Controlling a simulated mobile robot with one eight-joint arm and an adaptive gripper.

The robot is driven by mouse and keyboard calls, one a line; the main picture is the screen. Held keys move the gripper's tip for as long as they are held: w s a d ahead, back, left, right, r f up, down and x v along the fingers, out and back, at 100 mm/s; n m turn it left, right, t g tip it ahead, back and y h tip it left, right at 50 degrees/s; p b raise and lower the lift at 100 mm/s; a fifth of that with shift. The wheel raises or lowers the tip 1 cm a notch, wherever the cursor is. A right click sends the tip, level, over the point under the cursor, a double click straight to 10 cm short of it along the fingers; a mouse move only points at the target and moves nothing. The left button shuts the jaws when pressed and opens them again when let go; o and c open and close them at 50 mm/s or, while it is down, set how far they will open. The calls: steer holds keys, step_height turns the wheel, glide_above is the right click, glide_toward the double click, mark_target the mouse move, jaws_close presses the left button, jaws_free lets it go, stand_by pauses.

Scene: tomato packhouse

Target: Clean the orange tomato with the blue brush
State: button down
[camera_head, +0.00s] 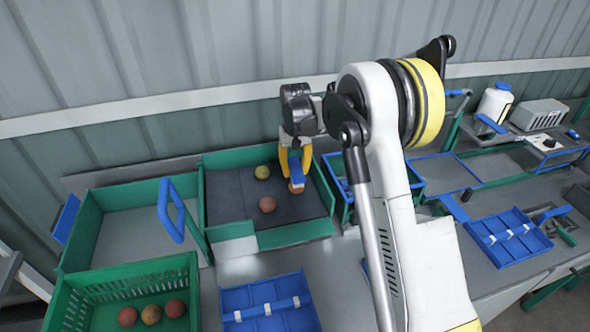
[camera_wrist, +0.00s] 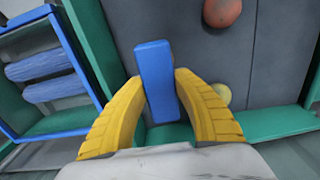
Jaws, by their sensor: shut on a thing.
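My gripper (camera_head: 295,168) has yellow fingers and is shut on the blue brush (camera_head: 297,174). In the wrist view my gripper (camera_wrist: 160,100) holds the block-shaped blue brush (camera_wrist: 156,75) between its fingers. The orange tomato (camera_head: 297,189) shows just below the brush, on the dark mat at the right of the green-walled tray (camera_head: 285,234). The brush seems to touch it or be very close; I cannot tell which. In the wrist view this tomato is hidden behind the brush. A redder tomato (camera_head: 267,204) and a yellow tomato (camera_head: 262,172) lie nearby on the mat.
An empty green-walled bay (camera_head: 135,236) lies to the left. A blue crate with blue rolls (camera_wrist: 45,75) adjoins the tray's right wall. A blue tray (camera_head: 268,304) sits at the front.

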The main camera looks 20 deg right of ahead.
mark_target(298, 175)
steer(key=shift+s+a+b, duration=0.1)
steer(key=shift+s+b, duration=0.3)
steer(key=shift+s, duration=1.65)
steer(key=shift+w, duration=0.1)
steer(key=shift+w, duration=2.2)
steer(key=shift+r+p, duration=1.6)
steer(key=shift+r, duration=1.45)
